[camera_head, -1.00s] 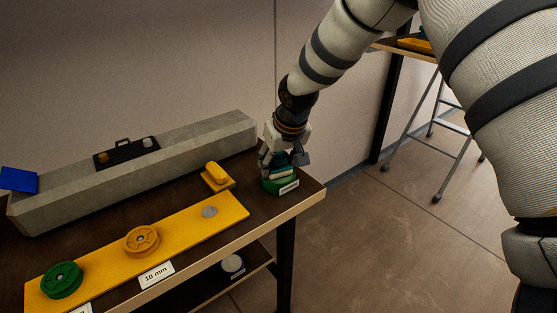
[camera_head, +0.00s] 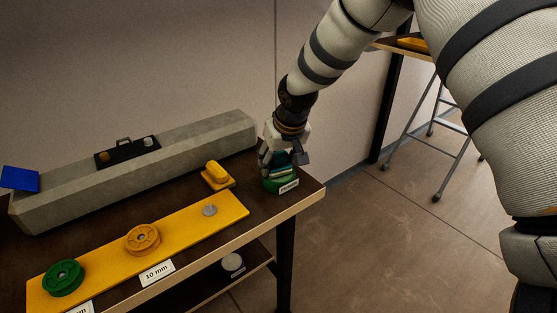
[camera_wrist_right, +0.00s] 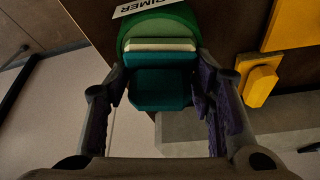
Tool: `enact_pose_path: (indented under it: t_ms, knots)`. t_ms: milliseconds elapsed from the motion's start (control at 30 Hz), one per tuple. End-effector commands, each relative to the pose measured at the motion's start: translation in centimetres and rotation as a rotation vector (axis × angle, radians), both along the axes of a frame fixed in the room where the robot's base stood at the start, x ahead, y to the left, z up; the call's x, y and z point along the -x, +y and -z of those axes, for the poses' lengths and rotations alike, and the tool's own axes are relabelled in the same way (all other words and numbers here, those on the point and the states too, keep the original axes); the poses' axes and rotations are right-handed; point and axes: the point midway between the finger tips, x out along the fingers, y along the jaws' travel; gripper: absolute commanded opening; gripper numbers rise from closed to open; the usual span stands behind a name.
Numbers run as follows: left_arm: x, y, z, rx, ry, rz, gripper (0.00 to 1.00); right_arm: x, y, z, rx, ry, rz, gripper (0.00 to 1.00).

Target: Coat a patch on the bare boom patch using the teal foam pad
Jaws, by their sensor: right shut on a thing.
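The teal foam pad (camera_wrist_right: 160,88) is between the fingers of my right gripper (camera_head: 283,160), which is shut on it. In the right wrist view its pale cream edge (camera_wrist_right: 160,45) lies over a green tub (camera_wrist_right: 135,28) with a label reading "PRIMER". In the head view the green tub (camera_head: 280,186) stands at the right end of the table, directly under the pad. I cannot tell whether the pad touches the tub's contents. A long grey beam (camera_head: 200,153) lies along the back of the table; I cannot make out a bare patch on it. My left gripper is not in view.
A yellow-handled pad (camera_head: 217,175) sits left of the tub. A yellow board (camera_head: 185,228) carries a green wheel (camera_head: 64,277), an orange wheel (camera_head: 142,239) and a grey disc (camera_head: 210,210). A black tray (camera_head: 127,152) and a blue piece (camera_head: 20,179) are at the beam.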

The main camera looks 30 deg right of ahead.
Motion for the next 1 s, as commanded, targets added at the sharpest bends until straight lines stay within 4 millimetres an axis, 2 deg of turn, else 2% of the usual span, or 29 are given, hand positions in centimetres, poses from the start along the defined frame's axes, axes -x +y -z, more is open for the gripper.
enact_pose_path:
  t_ms: [200,800,1000]
  knots:
    - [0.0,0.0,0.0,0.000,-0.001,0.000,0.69,0.1,0.0,0.1,-0.001,0.004,0.000,0.27]
    - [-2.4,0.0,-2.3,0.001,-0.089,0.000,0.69,0.0,0.0,-6.5,0.001,-0.005,0.001,0.27]
    - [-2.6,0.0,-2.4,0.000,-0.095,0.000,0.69,0.1,0.0,-7.1,-0.001,0.001,0.000,0.27]
